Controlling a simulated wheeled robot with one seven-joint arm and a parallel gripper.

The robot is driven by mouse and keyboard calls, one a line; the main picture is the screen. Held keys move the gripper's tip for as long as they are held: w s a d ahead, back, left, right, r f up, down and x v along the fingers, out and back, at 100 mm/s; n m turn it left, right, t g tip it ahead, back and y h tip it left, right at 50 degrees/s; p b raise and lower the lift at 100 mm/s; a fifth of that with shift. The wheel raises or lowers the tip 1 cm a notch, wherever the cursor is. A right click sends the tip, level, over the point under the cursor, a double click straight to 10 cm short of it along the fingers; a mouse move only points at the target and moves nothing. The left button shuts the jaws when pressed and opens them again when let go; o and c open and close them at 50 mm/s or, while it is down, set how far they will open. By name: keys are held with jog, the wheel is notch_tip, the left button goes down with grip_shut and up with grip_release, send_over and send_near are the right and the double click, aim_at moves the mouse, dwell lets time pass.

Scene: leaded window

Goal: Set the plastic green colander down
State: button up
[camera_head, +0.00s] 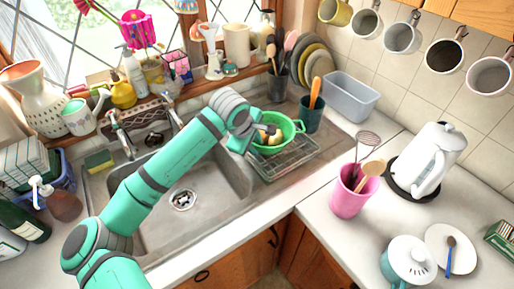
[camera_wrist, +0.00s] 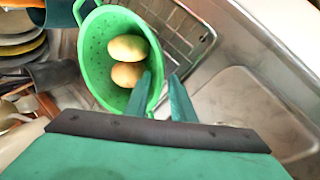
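The green plastic colander (camera_head: 292,132) is at the right side of the sink, over the wire drying rack (camera_head: 289,160). It holds two round, pale yellow-brown items that look like potatoes (camera_wrist: 128,60). The colander (camera_wrist: 96,62) looks tilted in the wrist view. My gripper (camera_wrist: 161,76) is at its near rim, one finger on the inside and one on the outside, and looks shut on the rim. My wrist partly hides the colander in the head view. I cannot tell whether its base touches the rack.
A dark green utensil cup (camera_head: 311,117) stands just behind the colander, with stacked plates (camera_head: 318,62) and a grey-blue tub (camera_head: 350,97) beyond. A pink utensil cup (camera_head: 349,200) stands on the counter at right. The sink basin (camera_head: 205,185) is empty.

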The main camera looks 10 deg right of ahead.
jog(key=v, duration=0.8)
jog(key=shift+r, duration=0.35)
jog(key=shift+s+a, duration=0.1)
jog(key=shift+a, duration=0.05)
